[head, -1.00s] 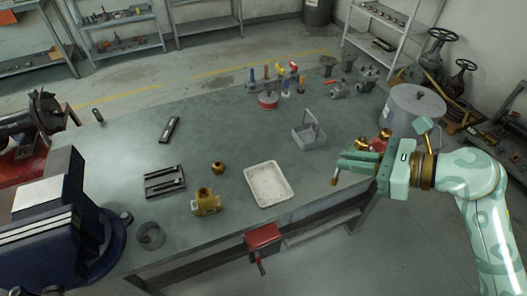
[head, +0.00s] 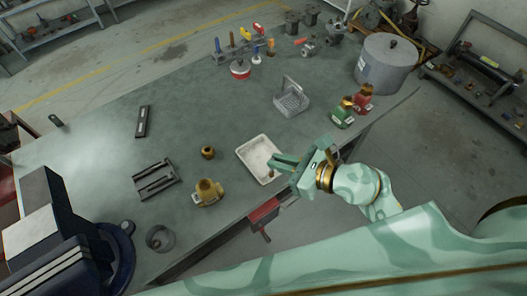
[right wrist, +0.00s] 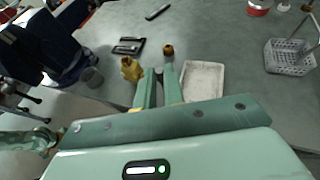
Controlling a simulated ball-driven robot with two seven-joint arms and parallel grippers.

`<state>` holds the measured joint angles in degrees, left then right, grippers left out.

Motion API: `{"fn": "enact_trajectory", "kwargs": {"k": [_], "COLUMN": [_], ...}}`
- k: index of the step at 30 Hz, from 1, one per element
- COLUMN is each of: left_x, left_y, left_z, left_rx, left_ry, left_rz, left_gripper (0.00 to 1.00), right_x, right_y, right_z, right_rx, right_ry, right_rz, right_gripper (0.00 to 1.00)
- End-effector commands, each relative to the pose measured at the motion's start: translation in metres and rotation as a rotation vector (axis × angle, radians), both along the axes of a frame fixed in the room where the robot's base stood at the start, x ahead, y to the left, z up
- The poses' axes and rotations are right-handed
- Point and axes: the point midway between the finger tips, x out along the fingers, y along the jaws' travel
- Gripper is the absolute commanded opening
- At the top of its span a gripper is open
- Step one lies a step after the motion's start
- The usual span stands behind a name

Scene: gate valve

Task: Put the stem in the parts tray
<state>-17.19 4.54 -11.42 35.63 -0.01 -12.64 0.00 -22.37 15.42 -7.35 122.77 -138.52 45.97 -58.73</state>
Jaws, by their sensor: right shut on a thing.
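My right gripper (head: 274,160) hangs over the right side of the white parts tray (head: 249,147), fingers pointing left. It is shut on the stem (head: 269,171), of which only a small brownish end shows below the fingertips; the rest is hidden. In the right wrist view the two fingers (right wrist: 160,86) reach forward just left of the tray (right wrist: 203,80), and the stem cannot be made out between them. No part is visible in the uncovered area of the tray. My left gripper is not in view.
A brass valve body (head: 207,193) and a brass ring-like part (head: 208,152) stand left of the tray. A grey wire basket (head: 291,99) stands behind it. Green (head: 343,113) and red (head: 364,97) valve parts stand near the right edge. A blue vice (head: 60,235) fills the left front.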

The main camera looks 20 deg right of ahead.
Motion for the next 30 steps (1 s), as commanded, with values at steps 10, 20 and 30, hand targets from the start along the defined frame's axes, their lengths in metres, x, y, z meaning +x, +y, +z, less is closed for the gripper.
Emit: {"fn": "enact_trajectory", "kwargs": {"k": [10,20,30], "left_x": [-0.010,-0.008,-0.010], "left_y": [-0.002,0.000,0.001], "left_z": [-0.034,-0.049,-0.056], "left_rx": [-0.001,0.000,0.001], "left_ry": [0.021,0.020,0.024], "left_rz": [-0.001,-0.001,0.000], "left_gripper": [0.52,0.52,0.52], "right_x": [0.088,0.113,0.112], "right_y": [-0.009,-0.011,-0.011], "right_z": [-0.063,-0.097,-0.117], "right_rx": [0.004,0.004,0.001], "right_ry": [0.002,0.004,0.000], "right_rz": [-0.002,0.000,0.001], "right_gripper": [0.00,0.00,0.00]}}
